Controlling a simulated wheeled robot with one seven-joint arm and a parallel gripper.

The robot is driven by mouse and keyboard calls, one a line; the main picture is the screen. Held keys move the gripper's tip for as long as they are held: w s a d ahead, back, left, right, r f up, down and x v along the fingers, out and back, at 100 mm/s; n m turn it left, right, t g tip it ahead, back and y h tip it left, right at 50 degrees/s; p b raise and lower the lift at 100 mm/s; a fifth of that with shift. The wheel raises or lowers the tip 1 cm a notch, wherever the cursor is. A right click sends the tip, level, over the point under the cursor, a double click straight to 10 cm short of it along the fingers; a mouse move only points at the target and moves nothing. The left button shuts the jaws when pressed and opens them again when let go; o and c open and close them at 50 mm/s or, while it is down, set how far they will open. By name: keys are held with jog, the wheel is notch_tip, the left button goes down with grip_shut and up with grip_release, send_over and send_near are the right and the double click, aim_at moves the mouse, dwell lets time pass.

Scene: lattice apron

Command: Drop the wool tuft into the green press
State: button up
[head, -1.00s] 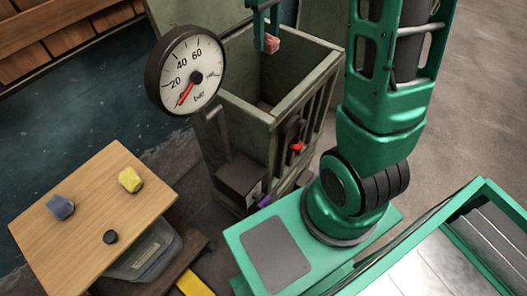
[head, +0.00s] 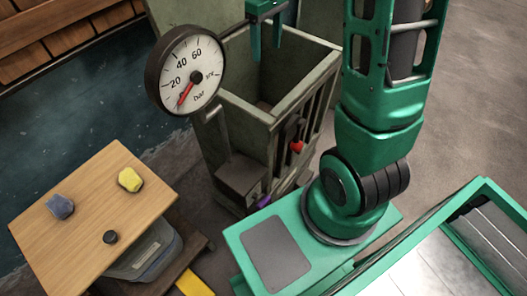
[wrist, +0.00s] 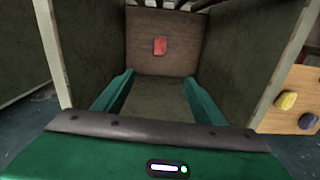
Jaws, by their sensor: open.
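The green press (head: 240,150) is a grey-green open-topped box in the middle of the head view. My gripper (head: 266,48) is over its open top, with its two green fingers apart and nothing between them. In the wrist view my gripper (wrist: 158,80) points down into the press, whose side walls (wrist: 240,50) stand on both sides. A pinkish-red tuft (wrist: 160,46) shows inside the press against the brown bottom, apart from the fingers. I cannot tell whether it is resting there or still falling. The head view does not show it.
A round pressure gauge (head: 185,70) stands at the press's near left corner. A wooden table (head: 85,225) at lower left bears a yellow lump (head: 130,180), a blue-grey lump (head: 60,207) and a small black knob (head: 110,237).

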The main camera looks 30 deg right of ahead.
jog(key=shift+r, duration=0.1)
notch_tip(320, 180, up, 11)
jog(key=shift+f, duration=0.2)
dwell(0.5)
